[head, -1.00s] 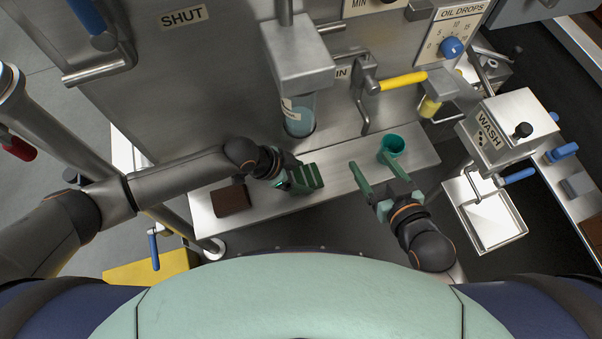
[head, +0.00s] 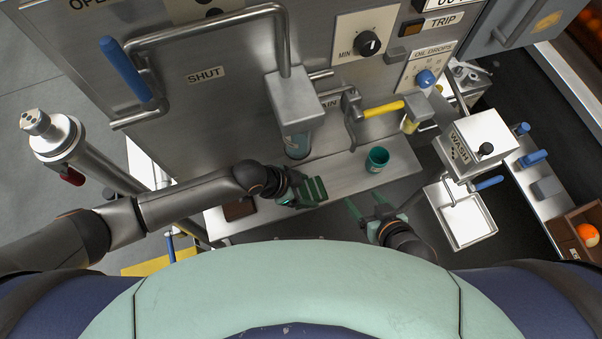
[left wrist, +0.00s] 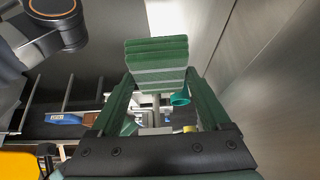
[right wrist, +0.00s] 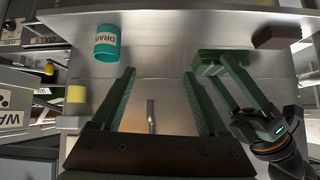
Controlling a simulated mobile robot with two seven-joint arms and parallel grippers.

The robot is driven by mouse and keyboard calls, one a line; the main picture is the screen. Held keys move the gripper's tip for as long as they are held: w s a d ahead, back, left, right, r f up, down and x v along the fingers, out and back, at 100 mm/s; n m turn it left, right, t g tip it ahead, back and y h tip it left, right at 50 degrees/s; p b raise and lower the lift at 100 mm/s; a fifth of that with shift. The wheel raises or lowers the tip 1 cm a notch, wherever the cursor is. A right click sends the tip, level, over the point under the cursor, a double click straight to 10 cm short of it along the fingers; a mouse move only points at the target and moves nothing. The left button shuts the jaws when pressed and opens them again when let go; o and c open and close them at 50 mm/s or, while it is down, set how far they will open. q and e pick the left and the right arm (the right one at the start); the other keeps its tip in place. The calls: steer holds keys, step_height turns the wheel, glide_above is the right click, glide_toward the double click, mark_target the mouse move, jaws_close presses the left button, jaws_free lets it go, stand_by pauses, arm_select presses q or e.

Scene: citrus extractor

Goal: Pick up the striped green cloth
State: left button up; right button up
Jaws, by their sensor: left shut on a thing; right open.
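The striped green cloth (left wrist: 157,62) is a folded green stack with pale stripes along its lower part in the left wrist view. My left gripper (head: 306,190) is shut on it, over the steel shelf by the machine. In the head view the cloth is hard to tell from the green fingers. My right gripper (head: 367,204) is open and empty, to the right of the left one. Its spread fingers (right wrist: 159,78) show in the right wrist view.
A teal cup (head: 377,160) labelled DRAIN stands on the steel shelf (head: 338,176). A brown block (head: 239,209) lies at the shelf's left. A yellow-handled lever (head: 384,110) and the WASH unit (head: 478,138) with its tray (head: 467,218) are to the right.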

arm_select(q)
steer(key=s+d+r+p, duration=0.3)
steer(key=s+r+p, duration=0.1)
steer(key=s+p, duration=0.3)
steer(key=shift+s, duration=0.8)
